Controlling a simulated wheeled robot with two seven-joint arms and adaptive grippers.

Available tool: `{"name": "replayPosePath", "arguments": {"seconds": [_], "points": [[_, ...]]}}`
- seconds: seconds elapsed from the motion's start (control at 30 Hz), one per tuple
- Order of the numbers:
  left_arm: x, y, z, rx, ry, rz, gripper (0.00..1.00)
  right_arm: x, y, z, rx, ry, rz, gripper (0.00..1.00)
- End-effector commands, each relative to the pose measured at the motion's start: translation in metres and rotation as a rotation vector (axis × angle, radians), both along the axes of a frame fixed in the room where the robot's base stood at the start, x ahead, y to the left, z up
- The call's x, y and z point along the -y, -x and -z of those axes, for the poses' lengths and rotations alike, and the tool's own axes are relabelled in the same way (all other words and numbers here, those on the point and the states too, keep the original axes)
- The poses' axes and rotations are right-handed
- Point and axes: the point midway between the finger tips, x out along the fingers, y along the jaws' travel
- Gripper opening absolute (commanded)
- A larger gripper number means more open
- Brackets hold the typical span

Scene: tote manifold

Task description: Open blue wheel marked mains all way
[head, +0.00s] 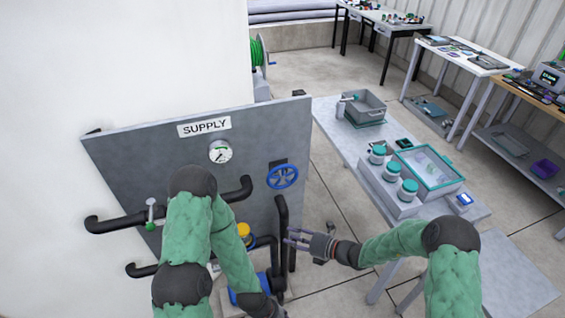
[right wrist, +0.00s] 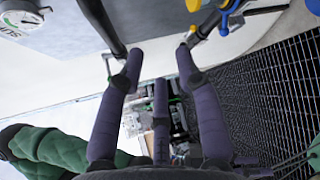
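The blue wheel (head: 282,176) is mounted on the grey panel (head: 130,165), right of the round gauge. A small dark plate sits just above it; its lettering is too small to read. My right gripper (head: 290,237) is below the wheel and apart from it, its fingers pointing left near the black vertical pipe. In the right wrist view the purple fingers (right wrist: 160,52) are spread with nothing held between them. My left arm reaches down in front of the panel; its dark wrist end (head: 265,304) is at the bottom edge, and its fingers cannot be made out.
A pressure gauge (head: 220,151), a green-knobbed lever (head: 151,214), black pipes (head: 282,225) and a yellow cap (head: 244,230) are on or near the panel. A table (head: 335,125) with jars and a teal-rimmed box stands right. Floor is clear between.

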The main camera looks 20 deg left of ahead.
Motion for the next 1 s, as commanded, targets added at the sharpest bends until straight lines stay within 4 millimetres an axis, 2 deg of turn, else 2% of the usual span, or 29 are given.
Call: {"name": "replayPosePath", "arguments": {"seconds": [0.03, 0.1, 0.2, 0.3, 0.4, 0.57, 1.0], "points": [[0.0, 0.0, -0.005, 0.0, 0.0, 0.0, 0.49, -0.007, -0.023, -0.025, -0.039, -0.092, 0.074, 0.35], [0.0, 0.0, -0.008, 0.0, 0.0, 0.0, 0.49, -0.011, -0.054, -0.057, -0.092, -0.224, 0.171, 0.35], [0.0, 0.0, -0.012, 0.0, 0.0, -0.001, 0.49, -0.01, -0.086, -0.092, -0.146, -0.383, 0.268, 0.35], [0.0, 0.0, -0.013, 0.0, 0.0, 0.0, 0.49, -0.006, -0.105, -0.116, -0.175, -0.491, 0.324, 0.35], [0.0, 0.0, -0.014, 0.0, 0.0, 0.0, 0.49, -0.005, -0.115, -0.128, -0.189, -0.546, 0.35, 0.35], [0.0, 0.0, -0.013, 0.0, 0.0, 0.0, 0.49, -0.014, -0.124, -0.132, -0.192, -0.561, 0.356, 0.35], [0.0, 0.0, -0.008, 0.0, 0.0, 0.0, 0.49, -0.075, -0.163, -0.144, -0.191, -0.558, 0.355, 0.35]]}}
